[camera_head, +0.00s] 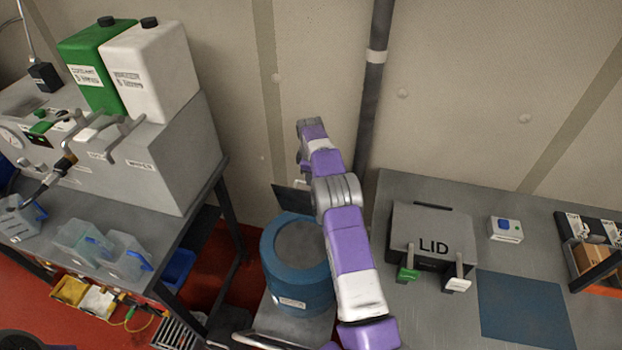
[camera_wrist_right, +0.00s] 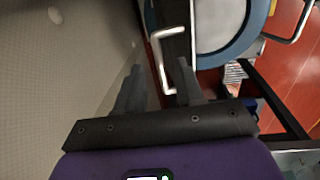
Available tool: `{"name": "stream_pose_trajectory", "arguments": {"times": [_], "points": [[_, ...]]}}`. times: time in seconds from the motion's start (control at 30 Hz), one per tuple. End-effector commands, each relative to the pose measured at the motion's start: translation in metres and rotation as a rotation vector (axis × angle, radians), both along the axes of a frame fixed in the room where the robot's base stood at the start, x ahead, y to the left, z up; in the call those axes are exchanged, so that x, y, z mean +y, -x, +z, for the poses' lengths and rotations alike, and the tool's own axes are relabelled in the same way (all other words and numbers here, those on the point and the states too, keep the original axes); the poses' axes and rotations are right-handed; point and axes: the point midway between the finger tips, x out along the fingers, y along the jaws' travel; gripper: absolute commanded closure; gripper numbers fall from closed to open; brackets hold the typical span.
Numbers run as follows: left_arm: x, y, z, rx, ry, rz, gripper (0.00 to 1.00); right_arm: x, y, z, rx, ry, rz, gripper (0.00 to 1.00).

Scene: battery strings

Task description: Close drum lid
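A dark flat panel (camera_head: 290,201), which looks like the raised lid, stands at the drum's far side, partly hidden by my right arm. In the right wrist view a white bar handle (camera_wrist_right: 157,58) is just ahead of my right gripper (camera_wrist_right: 158,76). Its fingers are apart, with the handle's near end between or just beyond them; contact cannot be told. My left gripper is not in view.
The left bench holds a grey machine (camera_head: 180,165) with green (camera_head: 88,65) and white (camera_head: 150,75) canisters. The right bench (camera_head: 430,325) carries a grey box marked LID (camera_head: 432,225). A wall pipe (camera_head: 372,100) rises close behind my right arm.

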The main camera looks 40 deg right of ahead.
Motion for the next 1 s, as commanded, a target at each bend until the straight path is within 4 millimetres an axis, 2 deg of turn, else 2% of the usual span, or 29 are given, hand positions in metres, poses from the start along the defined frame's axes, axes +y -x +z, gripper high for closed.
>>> {"name": "stream_pose_trajectory", "arguments": {"times": [0.1,0.2,0.5,0.73,1.0], "points": [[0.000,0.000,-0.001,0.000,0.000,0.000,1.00,0.000,-0.001,-0.016,0.001,-0.001,0.001,0.63],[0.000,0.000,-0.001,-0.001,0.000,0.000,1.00,-0.001,-0.002,-0.021,-0.001,-0.001,0.001,0.63],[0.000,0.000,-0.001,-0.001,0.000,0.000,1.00,-0.001,-0.002,-0.024,-0.001,-0.001,0.001,0.63],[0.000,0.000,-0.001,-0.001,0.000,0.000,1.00,-0.001,-0.002,-0.024,-0.001,-0.001,0.001,0.98],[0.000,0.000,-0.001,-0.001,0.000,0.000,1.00,-0.001,-0.002,-0.023,-0.001,-0.001,0.000,1.00]]}}
